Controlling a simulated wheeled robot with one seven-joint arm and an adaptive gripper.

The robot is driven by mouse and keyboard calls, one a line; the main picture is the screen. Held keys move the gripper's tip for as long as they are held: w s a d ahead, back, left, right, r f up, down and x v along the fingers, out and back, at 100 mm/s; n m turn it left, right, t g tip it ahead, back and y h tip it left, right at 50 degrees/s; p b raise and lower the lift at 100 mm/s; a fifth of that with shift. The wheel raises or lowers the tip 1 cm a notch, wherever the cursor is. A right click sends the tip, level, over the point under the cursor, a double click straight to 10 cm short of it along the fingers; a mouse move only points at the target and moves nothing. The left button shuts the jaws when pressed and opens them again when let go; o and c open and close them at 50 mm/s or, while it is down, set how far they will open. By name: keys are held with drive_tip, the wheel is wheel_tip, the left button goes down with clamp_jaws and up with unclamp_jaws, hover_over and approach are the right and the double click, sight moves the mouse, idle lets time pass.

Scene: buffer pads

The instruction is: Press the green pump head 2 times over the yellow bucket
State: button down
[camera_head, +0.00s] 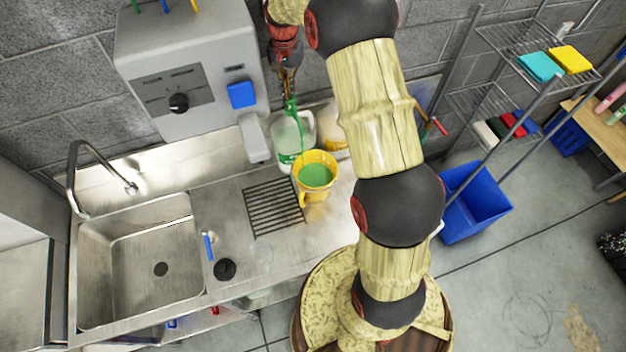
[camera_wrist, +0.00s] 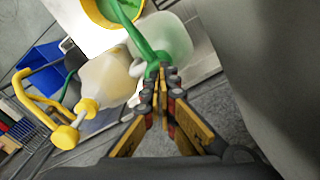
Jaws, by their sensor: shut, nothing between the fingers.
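The green pump head (camera_head: 297,116) stands on a translucent jug (camera_head: 283,142) with a green label. Its green spout reaches over the yellow bucket (camera_head: 304,189), which holds green liquid. In the wrist view the green pump head (camera_wrist: 140,35) runs up to the yellow bucket (camera_wrist: 92,10). My gripper (camera_head: 289,94) is shut, with nothing between its fingers. Its fingertips (camera_wrist: 163,72) are right at the top of the green pump head, pointing down; contact cannot be told for certain. The fingertips hide part of the pump top.
A second jug (camera_wrist: 108,78) with a yellow pump (camera_wrist: 68,132) stands beside the green one. A grey wall dispenser (camera_head: 190,70) hangs to the left, above the sink (camera_head: 140,260). A drain grate (camera_head: 272,207) lies left of the bucket. A blue bin (camera_head: 474,200) stands to the right.

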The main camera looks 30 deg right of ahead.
drive_tip(key=shift+s+f, duration=0.1)
drive_tip(key=shift+r+p, duration=1.4)
drive_tip(key=shift+r, duration=1.05)
drive_tip(key=shift+r, duration=0.1)
wheel_tip(320, 180, up, 5)
drive_tip(key=p, duration=0.3)
